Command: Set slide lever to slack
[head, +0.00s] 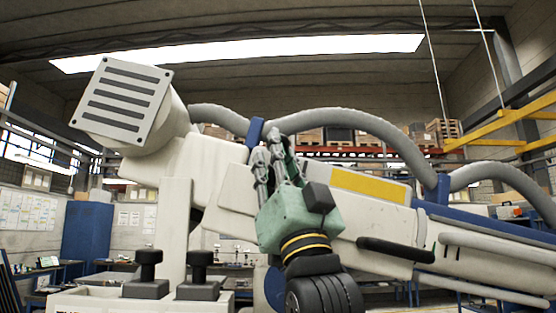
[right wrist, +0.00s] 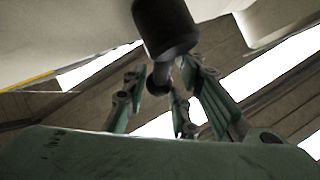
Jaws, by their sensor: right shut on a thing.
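My right gripper (head: 269,145) is green and points up against the arm's side. The left gripper is out of view.
A black bar handle (head: 395,250) sits on the arm to the right of my gripper. Two black knobs (head: 148,265) (head: 199,265) stand on a white base at the lower left. A grey hose (head: 350,118) arches over the arm. Yellow beams are at the right.

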